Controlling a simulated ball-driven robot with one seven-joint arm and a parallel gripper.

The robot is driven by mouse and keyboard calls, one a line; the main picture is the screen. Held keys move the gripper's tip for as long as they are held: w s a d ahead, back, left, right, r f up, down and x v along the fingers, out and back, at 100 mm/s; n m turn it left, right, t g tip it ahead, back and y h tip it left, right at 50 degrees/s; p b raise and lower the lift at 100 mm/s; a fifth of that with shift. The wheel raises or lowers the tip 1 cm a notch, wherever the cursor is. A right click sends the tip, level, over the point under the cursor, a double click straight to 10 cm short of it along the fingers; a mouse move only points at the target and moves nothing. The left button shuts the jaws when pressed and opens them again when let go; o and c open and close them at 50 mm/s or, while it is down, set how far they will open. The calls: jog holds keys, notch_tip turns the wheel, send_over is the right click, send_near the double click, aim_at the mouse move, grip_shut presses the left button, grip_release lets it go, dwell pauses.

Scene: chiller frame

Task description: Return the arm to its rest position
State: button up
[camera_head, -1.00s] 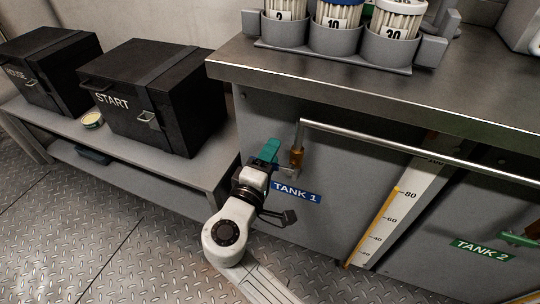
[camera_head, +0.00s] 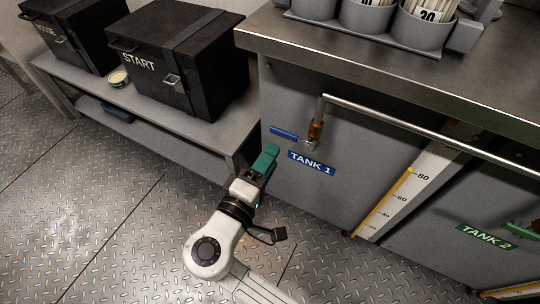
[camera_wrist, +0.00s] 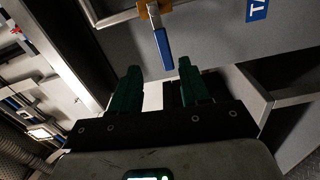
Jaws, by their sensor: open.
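My gripper (camera_head: 267,158) is in front of the tank cabinet, low and left of the TANK 1 label (camera_head: 312,163). In the wrist view my gripper (camera_wrist: 157,82) shows two green fingers spread apart with nothing between them. The blue valve handle (camera_head: 284,132) on the brass valve (camera_head: 316,131) points left in the head view, above the fingertips. In the wrist view the blue handle (camera_wrist: 162,50) hangs just beyond the fingers, apart from them.
A metal rail (camera_head: 420,129) runs along the cabinet front under the steel counter (camera_head: 400,75). A low bench (camera_head: 205,133) on the left holds a black START case (camera_head: 180,65), another case (camera_head: 75,35) and a round tin (camera_head: 118,79). The floor (camera_head: 110,210) at the left is open.

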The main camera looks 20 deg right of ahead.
dwell(0.3)
jog(key=s+d+f+m+g+y, duration=0.2)
jog(key=s+d+f+m+g, duration=0.15)
jog(key=s+d+f, duration=0.35)
jog(key=s+d+f+m+g+y, duration=0.25)
jog(key=d+f+g, duration=0.3)
jog(key=d, duration=0.35)
jog(key=s+d+f+m+g+y, duration=0.15)
jog(key=s+y, duration=0.25)
jog(key=s, duration=0.4)
jog(key=s+f+m+g+y, duration=0.1)
jog(key=s+f+y, duration=0.25)
jog(key=s, duration=0.45)
notch_tip(320, 180, up, 34)
jog(key=p, duration=3.3)
jog(key=shift+w+f+y+p, duration=0.15)
jog(key=shift+w+y+p, duration=0.15)
jog(key=shift+w+p, duration=0.1)
